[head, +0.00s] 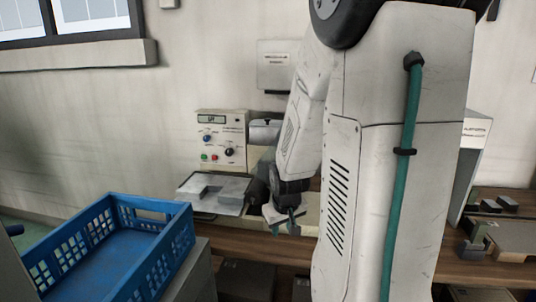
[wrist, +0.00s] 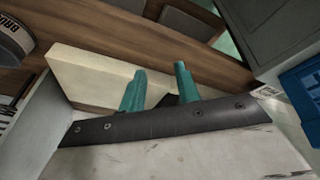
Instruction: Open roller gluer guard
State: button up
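The roller gluer (head: 221,137) stands against the wall in the head view, with a display, knobs and red and green buttons on its cream front. A grey roller-like cylinder (head: 264,132) shows at its right. I cannot clearly make out the guard; my arm covers the machine's right side. My gripper (head: 283,222) is in front of and to the right of the machine, low over the bench. In the wrist view its two teal fingers (wrist: 160,82) stand apart with nothing visible between them. A cream block (wrist: 90,80) lies beyond the fingers; contact is not visible.
A metal tray with grey pieces (head: 232,208) sits before the machine. A blue crate (head: 130,230) stands at front left, and its edge shows in the wrist view (wrist: 303,88). The wooden bench (head: 455,268) holds small blocks at right. A labelled round object (wrist: 14,42) is at left.

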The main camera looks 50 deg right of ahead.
jog(key=w+d+f+t+h, duration=0.1)
jog(key=d+t+h, duration=0.1)
jog(key=d, duration=0.3)
jog(key=w+d+f+n+t+h, duration=0.1)
jog(key=d+h, duration=0.1)
jog(key=d, duration=0.4)
jog(key=w+d+f+t+h, duration=0.1)
jog(key=d+t+h, duration=0.1)
jog(key=d, duration=0.3)
jog(key=shift+w+d+t, duration=0.2)
jog(key=shift+d+t, duration=0.1)
notch_tip(320, 180, up, 14)
jog(key=w+d+n+t+h, duration=0.2)
jog(key=n+t+h, duration=0.2)
jog(key=t+h, duration=0.25)
jog(key=shift+t+y, duration=0.35)
jog(key=shift+y, duration=0.1)
jog(key=x, duration=0.6)
jog(key=shift+w+d+f, duration=0.1)
jog(key=shift+w+d, duration=0.05)
jog(key=shift+w, duration=0.3)
grip_shut()
